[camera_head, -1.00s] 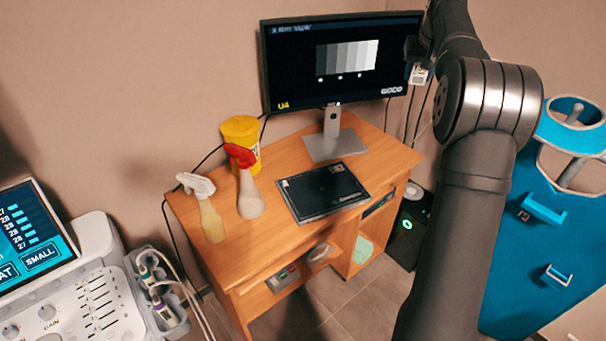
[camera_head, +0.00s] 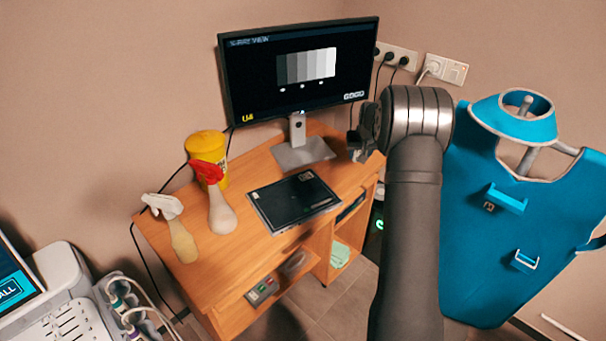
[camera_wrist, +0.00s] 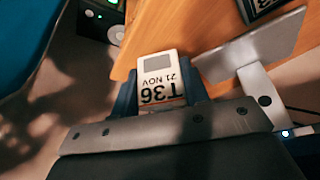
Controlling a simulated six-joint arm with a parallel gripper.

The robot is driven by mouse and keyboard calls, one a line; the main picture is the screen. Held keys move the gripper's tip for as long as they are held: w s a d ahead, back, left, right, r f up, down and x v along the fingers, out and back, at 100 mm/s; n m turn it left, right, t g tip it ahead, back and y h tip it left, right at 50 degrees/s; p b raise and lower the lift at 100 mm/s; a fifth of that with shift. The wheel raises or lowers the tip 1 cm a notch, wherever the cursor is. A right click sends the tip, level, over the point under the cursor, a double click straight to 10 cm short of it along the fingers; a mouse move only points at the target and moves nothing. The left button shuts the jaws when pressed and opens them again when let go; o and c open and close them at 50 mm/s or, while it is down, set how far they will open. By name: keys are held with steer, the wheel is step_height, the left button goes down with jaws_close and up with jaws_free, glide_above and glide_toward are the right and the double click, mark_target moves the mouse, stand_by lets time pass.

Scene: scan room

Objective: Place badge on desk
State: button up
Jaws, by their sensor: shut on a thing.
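The badge (camera_wrist: 163,72) is a small white card with a grey square and the print "T36" and "21 NOV", upside down in the wrist view. My gripper (camera_wrist: 161,92) is shut on it, a finger on each side. In the head view my gripper (camera_head: 356,146) is a dark shape over the right end of the desk, right of the monitor stand; the badge cannot be made out there. The wooden desk (camera_head: 200,255) also shows in the wrist view (camera_wrist: 150,35) beyond the badge. I cannot tell whether the badge touches the desk.
The monitor (camera_head: 300,75) stands at the desk's back, its stand base (camera_head: 305,153) near my gripper. A black flat panel (camera_head: 293,200) lies mid-desk. A blue apron (camera_head: 510,235) hangs at right.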

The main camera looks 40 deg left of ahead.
steer(key=a+f, duration=0.2)
steer(key=a, duration=0.1)
steer(key=s+a+f, duration=0.1)
steer(key=a+f, duration=0.1)
steer(key=a, duration=0.1)
steer(key=s+a+f, duration=0.1)
steer(key=a+f, duration=0.1)
steer(key=a, duration=0.1)
steer(key=shift+s+a, duration=0.15)
steer(key=shift+a, duration=0.1)
steer(key=shift+f, duration=1.9)
steer(key=shift+f, duration=0.15)
steer(key=o, duration=0.9)
steer(key=shift+o, duration=0.2)
steer(key=shift+s+d+r, duration=0.1)
steer(key=shift+r, duration=0.55)
steer(key=v, duration=1.1)
